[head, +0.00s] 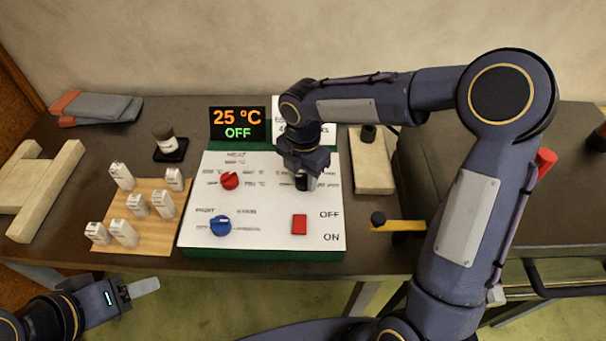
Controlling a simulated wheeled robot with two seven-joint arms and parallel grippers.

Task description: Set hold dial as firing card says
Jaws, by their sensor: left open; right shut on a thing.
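The white control panel (265,240) lies on the table. It has a red heat dial (229,181), a blue knob (220,226) and a red OFF/ON switch (299,225). My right gripper (302,180) points down at the panel's upper right. It is shut on a dark dial there, apparently the hold dial, mostly hidden by the fingers; its setting and label cannot be read. The white firing card (289,104) stands behind the panel, largely covered by my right arm. My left gripper (146,287) is open and empty, low at the left, in front of the table.
A display (238,125) reads 25 °C and OFF. A wooden board (133,240) with several small white pieces is left of the panel. A pale block (371,165) and a yellow lever (400,225) are at the right.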

